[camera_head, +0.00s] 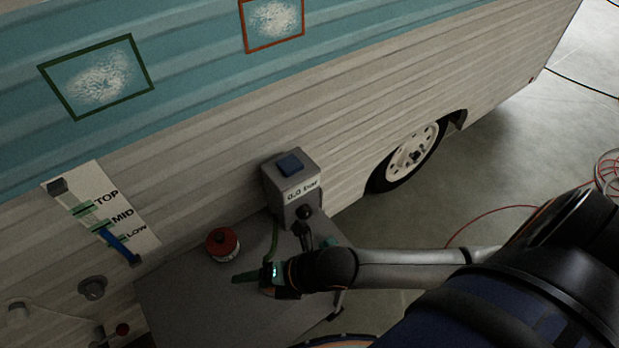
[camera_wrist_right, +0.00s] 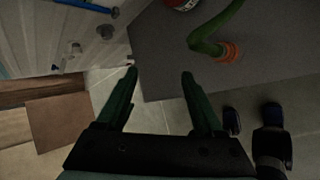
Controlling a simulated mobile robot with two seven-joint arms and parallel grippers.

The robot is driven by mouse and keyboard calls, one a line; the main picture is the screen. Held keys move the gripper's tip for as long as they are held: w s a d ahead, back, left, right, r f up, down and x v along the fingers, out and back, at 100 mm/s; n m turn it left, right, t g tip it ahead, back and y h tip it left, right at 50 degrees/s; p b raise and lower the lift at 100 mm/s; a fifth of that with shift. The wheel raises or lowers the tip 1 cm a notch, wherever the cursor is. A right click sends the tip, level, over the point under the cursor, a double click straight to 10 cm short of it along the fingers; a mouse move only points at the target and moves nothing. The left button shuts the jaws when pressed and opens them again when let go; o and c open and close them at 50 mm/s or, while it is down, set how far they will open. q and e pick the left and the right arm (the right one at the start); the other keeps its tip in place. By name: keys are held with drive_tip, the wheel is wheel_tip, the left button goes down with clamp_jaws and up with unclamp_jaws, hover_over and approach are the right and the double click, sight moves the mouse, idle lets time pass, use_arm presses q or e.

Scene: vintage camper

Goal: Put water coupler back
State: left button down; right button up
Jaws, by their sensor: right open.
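A green hose (camera_wrist_right: 213,28) with an orange ring-shaped end (camera_wrist_right: 230,53), which looks like the water coupler, lies over the grey table in the right wrist view. The hose also shows in the head view (camera_head: 275,238), below the grey box, but its orange end is hidden there behind my arm. My right gripper (camera_head: 240,278) is over the table. In the right wrist view its two green fingers (camera_wrist_right: 160,74) are apart with nothing between them, and the orange end is to their right, not touched. My left gripper is not in view.
A grey box (camera_head: 290,185) reading 0.0 bar stands at the table's back. A red-topped can (camera_head: 222,244) stands on the grey table (camera_head: 185,290). A TOP/MID/LOW panel (camera_head: 105,215) with a blue lever and round wall fittings (camera_head: 92,288) are on the camper side. A red hose (camera_head: 490,212) lies on the floor.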

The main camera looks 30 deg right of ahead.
drive_tip(key=s+d+f+m+t+h, duration=0.1)
drive_tip(key=d+f+m, duration=0.3)
drive_tip(key=m, duration=1)
drive_tip(key=s+d+f+m+t+h, duration=0.1)
drive_tip(key=s+d+f+m+h, duration=0.2)
drive_tip(key=m, duration=1.1)
drive_tip(key=s+d+f, duration=0.1)
drive_tip(key=d, duration=0.1)
drive_tip(key=shift+d+f+t, duration=0.35)
drive_tip(key=shift+d+t, duration=0.05)
drive_tip(key=shift+c, duration=0.2)
